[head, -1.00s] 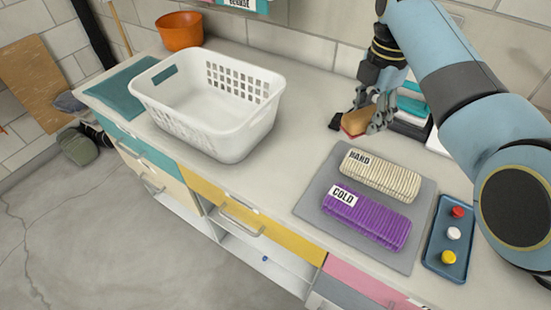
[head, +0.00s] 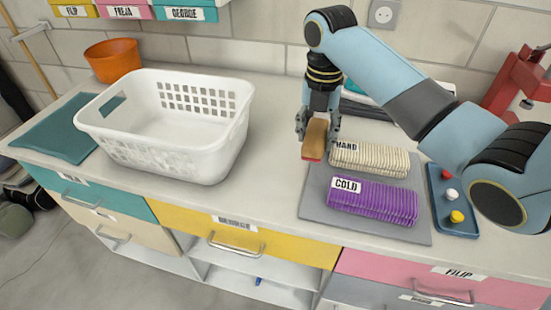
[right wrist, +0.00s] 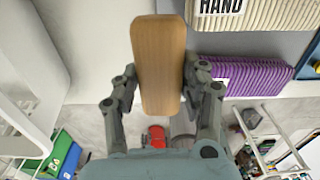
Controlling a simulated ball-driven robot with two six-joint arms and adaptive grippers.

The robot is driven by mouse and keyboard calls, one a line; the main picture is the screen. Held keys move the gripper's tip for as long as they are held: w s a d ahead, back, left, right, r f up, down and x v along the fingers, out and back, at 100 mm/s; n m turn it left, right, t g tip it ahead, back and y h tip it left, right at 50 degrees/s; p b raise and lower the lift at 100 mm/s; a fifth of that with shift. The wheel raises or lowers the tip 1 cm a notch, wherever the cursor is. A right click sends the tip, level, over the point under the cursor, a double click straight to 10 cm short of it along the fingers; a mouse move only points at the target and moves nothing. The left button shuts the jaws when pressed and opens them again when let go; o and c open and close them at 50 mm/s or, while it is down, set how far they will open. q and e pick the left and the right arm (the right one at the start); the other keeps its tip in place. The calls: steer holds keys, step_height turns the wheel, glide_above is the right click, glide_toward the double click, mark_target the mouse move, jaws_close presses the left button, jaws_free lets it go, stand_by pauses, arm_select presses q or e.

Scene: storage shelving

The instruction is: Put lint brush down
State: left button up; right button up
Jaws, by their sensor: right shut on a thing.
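The lint brush (head: 314,143) has a wooden back and a reddish end. My right gripper (head: 318,128) is shut on it, and it hangs just left of the cream HAND towel bundle (head: 370,159), over the back left part of the grey mat (head: 318,200). In the right wrist view the wooden back of the lint brush (right wrist: 158,62) lies between the two fingers of my right gripper (right wrist: 157,90). I cannot tell whether the brush touches the mat. My left gripper is not in view.
A purple COLD towel bundle (head: 373,203) lies on the mat. A blue tray (head: 452,205) with coloured knobs is at its right. A white laundry basket (head: 170,150) stands to the left, with clear counter (head: 262,160) between basket and mat. An orange pot (head: 113,61) stands behind.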

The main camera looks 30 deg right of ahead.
glide_above(279, 166)
step_height(279, 166, down, 5)
steer(key=shift+r, duration=0.2)
step_height(279, 166, down, 3)
steer(key=shift+f, duration=0.15)
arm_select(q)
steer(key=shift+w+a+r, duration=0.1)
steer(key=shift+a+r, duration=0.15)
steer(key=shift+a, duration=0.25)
arm_select(e)
steer(key=shift+f, duration=0.4)
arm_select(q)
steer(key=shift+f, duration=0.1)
arm_select(e)
steer(key=shift+f, duration=0.1)
steer(key=o, duration=1)
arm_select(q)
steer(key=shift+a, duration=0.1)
arm_select(e)
steer(key=shift+r, duration=0.4)
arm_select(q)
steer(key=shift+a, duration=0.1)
arm_select(e)
step_height(279, 166, up, 12)
steer(key=shift+f, duration=0.25)
